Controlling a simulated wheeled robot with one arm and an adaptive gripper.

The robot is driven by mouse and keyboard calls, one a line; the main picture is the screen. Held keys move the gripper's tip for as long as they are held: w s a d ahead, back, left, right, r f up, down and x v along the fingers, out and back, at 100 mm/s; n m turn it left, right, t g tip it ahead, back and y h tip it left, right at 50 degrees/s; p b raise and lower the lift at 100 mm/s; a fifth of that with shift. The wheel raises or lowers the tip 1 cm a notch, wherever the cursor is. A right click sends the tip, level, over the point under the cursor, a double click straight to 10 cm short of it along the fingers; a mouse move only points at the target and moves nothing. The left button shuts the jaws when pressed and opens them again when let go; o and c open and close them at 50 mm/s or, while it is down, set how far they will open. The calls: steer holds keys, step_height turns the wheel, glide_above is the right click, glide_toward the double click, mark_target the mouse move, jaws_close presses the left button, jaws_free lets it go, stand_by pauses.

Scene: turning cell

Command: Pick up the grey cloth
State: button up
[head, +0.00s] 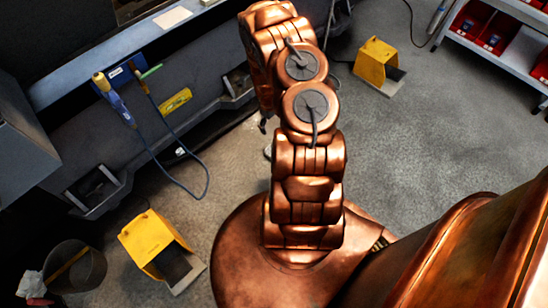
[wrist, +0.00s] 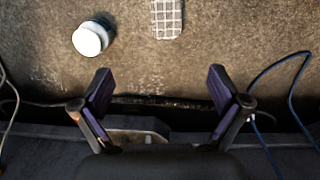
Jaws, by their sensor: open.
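A flat grey cloth (wrist: 166,18) with a pale checked pattern lies on a brown, worn surface (wrist: 200,60) at the top of the wrist view, cut off by the frame edge. My gripper (wrist: 160,80) is open and empty, its two dark fingers spread apart. The cloth lies beyond the fingertips, roughly in line with the gap between them and not touching them.
A white-topped round container (wrist: 90,38) stands left of the cloth. A blue cable (wrist: 290,75) runs at the right. In the head view, yellow pedal housings (head: 150,240) (head: 376,62), a bin (head: 75,268) and a shelf with red boxes (head: 490,25) stand around clear grey floor.

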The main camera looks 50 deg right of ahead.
steer(key=shift+t+y, duration=0.3)
steer(key=shift+t, duration=0.1)
steer(key=f+b, duration=0.1)
steer(key=f, duration=0.3)
steer(key=f+b, duration=0.1)
steer(key=f, duration=0.4)
steer(key=s+f+b, duration=0.1)
steer(key=f, duration=0.4)
steer(key=shift+s+a, duration=0.1)
steer(key=shift+a, duration=0.3)
steer(key=shift+d+f+b, duration=0.2)
steer(key=shift+f+b, duration=1.45)
steer(key=shift+f, duration=0.25)
steer(key=shift+d+f+b, duration=0.2)
steer(key=shift+f+b, duration=1.4)
steer(key=shift+f, duration=0.3)
steer(key=c, duration=1.2)
steer(key=shift+r, duration=0.15)
steer(key=shift+r+p, duration=0.65)
steer(key=shift+p, duration=0.05)
steer(key=r+p, duration=0.1)
steer(key=s+r+p, duration=0.1)
steer(key=shift+r+p, duration=0.35)
steer(key=s+p, duration=0.1)
steer(key=s, duration=0.4)
steer(key=s+d+p, duration=0.1)
steer(key=s, duration=0.4)
steer(key=s+p, duration=0.2)
steer(key=s, duration=0.2)
steer(key=shift+s+d+r, duration=0.4)
